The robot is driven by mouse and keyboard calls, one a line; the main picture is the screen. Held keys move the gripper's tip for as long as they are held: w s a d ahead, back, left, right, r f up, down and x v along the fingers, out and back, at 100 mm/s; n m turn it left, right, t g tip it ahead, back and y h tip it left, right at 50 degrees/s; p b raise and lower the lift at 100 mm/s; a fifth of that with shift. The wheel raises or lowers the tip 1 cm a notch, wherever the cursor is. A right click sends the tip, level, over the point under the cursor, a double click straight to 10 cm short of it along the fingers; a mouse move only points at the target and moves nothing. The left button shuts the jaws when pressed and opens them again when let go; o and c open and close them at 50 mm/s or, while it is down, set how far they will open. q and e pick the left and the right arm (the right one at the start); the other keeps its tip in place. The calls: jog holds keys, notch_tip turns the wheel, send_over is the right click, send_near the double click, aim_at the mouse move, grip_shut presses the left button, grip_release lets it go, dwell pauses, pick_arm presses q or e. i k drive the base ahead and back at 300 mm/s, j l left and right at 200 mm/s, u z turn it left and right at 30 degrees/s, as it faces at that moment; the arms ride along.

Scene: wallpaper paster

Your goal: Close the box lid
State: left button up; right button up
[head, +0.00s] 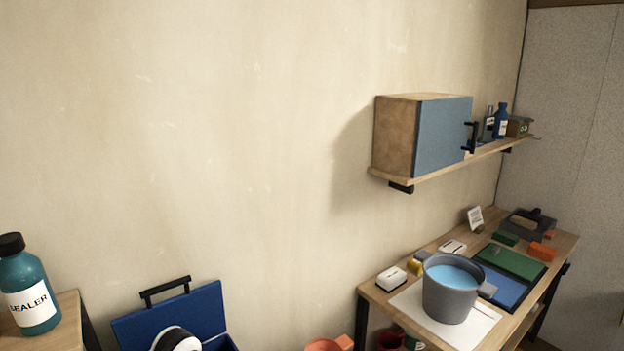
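A blue box stands low in the head view, left of the middle. Its blue lid (206,306) is open and tilted up, leaning back near the wall, with a black handle (165,289) along its top edge. A white and black round thing (177,340) shows in front of the lid and hides part of it. Only a small part of the box body (222,342) shows, and the bottom edge of the picture cuts it off. Neither of my grippers is in view.
A teal sealer bottle (31,290) stands on a wooden surface (68,312) at the left. At the right, a workbench (372,290) holds a grey pot (448,302) and several small items. A cabinet (395,137) sits on a wall shelf (430,165) above it.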

aim_at(200, 311)
jog(key=k+l, duration=0.35)
jog(key=k, duration=0.15)
jog(key=k+l, duration=0.35)
jog(key=k, duration=0.2)
